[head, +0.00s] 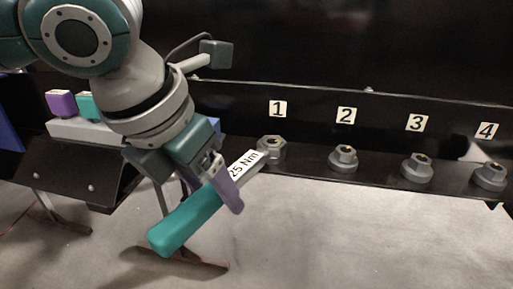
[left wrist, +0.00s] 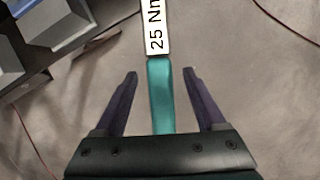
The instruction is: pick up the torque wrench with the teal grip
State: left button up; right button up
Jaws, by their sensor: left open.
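The torque wrench has a teal grip (head: 185,224) and a white label (head: 243,164) reading 25 Nm. It slants from lower left up toward nut 1 (head: 272,149); I cannot tell whether its head sits on that nut. My left gripper (head: 213,192) is open, its purple fingers on either side of the wrench. In the left wrist view, the teal grip (left wrist: 161,92) runs between the open fingers (left wrist: 160,76) with gaps on both sides, and the label (left wrist: 156,28) lies beyond the fingertips. My right gripper is not in view.
A black rail (head: 330,176) carries several grey hex nuts numbered 1 to 4. At left, a grey holder (head: 75,130) has a purple block (head: 61,103) and a teal block (head: 87,105), partly behind my arm. The grey floor in front of the rail is mostly clear.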

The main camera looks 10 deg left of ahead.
pick_arm(q)
grip_shut()
dwell(0.6)
jog(key=shift+r, duration=0.1)
dwell(0.7)
